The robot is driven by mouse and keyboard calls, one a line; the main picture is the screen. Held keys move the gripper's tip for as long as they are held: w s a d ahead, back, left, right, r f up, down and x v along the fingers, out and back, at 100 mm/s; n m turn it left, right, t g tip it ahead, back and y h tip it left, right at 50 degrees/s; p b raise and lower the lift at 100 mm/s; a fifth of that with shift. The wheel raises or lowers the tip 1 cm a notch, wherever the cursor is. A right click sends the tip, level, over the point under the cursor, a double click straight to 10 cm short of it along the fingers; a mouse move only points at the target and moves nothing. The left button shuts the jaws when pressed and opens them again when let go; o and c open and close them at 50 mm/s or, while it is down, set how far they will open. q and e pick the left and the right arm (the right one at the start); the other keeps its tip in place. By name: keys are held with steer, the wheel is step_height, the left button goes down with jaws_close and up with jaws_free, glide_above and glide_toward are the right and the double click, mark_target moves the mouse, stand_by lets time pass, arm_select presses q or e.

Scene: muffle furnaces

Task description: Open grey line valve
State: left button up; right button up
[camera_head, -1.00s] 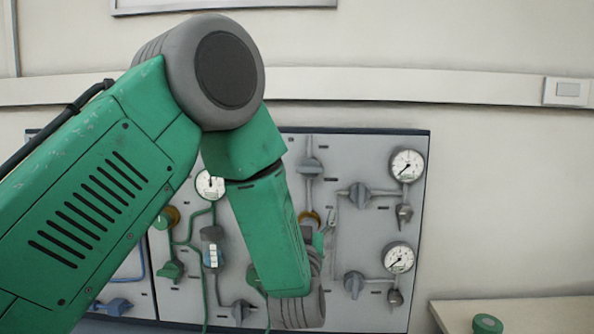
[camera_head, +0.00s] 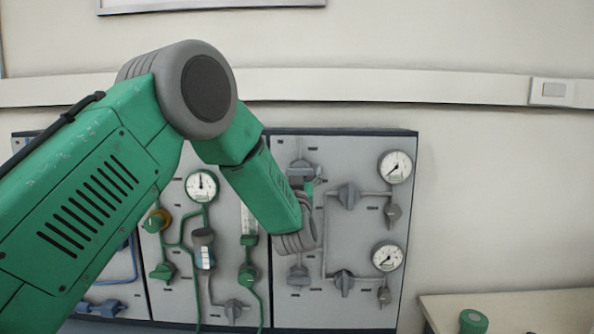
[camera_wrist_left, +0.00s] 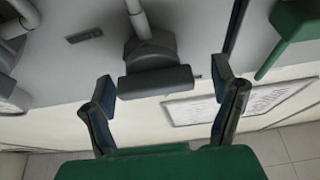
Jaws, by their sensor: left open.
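A grey valve (camera_wrist_left: 157,78) with a wide bar handle sits on a grey pipe on the wall panel. In the left wrist view it lies between the two spread fingers of my left gripper (camera_wrist_left: 163,84), with gaps on both sides. In the head view this looks like the upper grey valve (camera_head: 301,167) on the right panel section. My left gripper (camera_head: 306,187) is there, just at or below the valve, partly hidden by my wrist. It is open and holds nothing. My right gripper is out of view.
Other grey valves (camera_head: 348,196) and (camera_head: 343,281) sit right of my wrist, with gauges (camera_head: 394,167) beside them. Green-line valves (camera_head: 248,275) and a blue valve (camera_head: 107,308) are to the left. A table (camera_head: 520,306) with a green round object (camera_head: 473,321) stands at lower right.

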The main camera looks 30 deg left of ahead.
arm_select(q)
steer(key=shift+w+d+r, duration=0.1)
steer(key=shift+d+r, duration=0.15)
steer(key=shift+d, duration=0.45)
steer(key=shift+c, duration=0.8)
steer(key=shift+a, duration=0.1)
steer(key=c, duration=0.7)
steer(key=shift+s+a, duration=0.2)
steer(key=shift+a, duration=0.1)
steer(key=c, duration=0.3)
steer(key=shift+a, duration=0.15)
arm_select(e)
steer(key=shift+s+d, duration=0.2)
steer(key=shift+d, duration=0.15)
